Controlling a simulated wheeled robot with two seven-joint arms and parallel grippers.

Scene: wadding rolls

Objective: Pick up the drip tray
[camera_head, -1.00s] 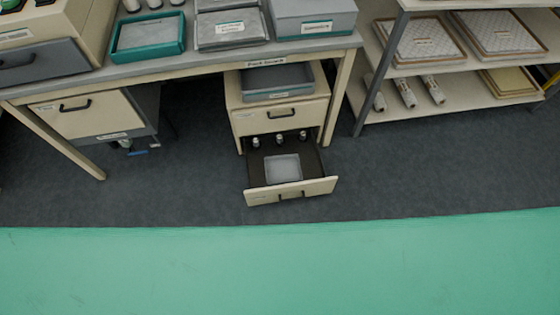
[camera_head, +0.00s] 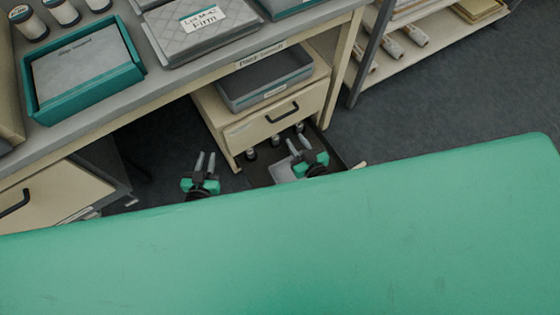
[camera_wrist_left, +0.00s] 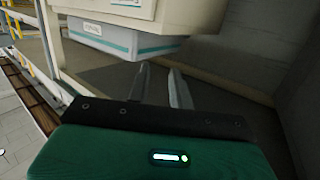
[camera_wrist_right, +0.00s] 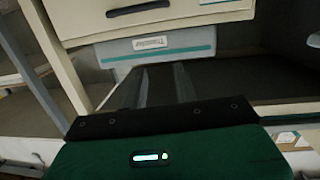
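No readable label tells me which tray is the drip tray. A grey tray (camera_head: 265,80) stands on the drawer unit under the table; a grey tray with a teal stripe also shows in the left wrist view (camera_wrist_left: 110,38) and right wrist view (camera_wrist_right: 150,58). A pale square tray (camera_head: 283,173) lies in the open lower drawer, partly hidden by my right gripper (camera_head: 299,146). That gripper is open and empty over the drawer. My left gripper (camera_head: 206,161) is open and empty, left of the drawer.
A teal tray (camera_head: 130,52) and a labelled grey pad (camera_head: 200,30) are on the table above. Several small rolls, one at the drawer's left (camera_head: 250,154), stand in the drawer. A closed cabinet (camera_head: 45,190) is at left. A green surface hides the drawer front.

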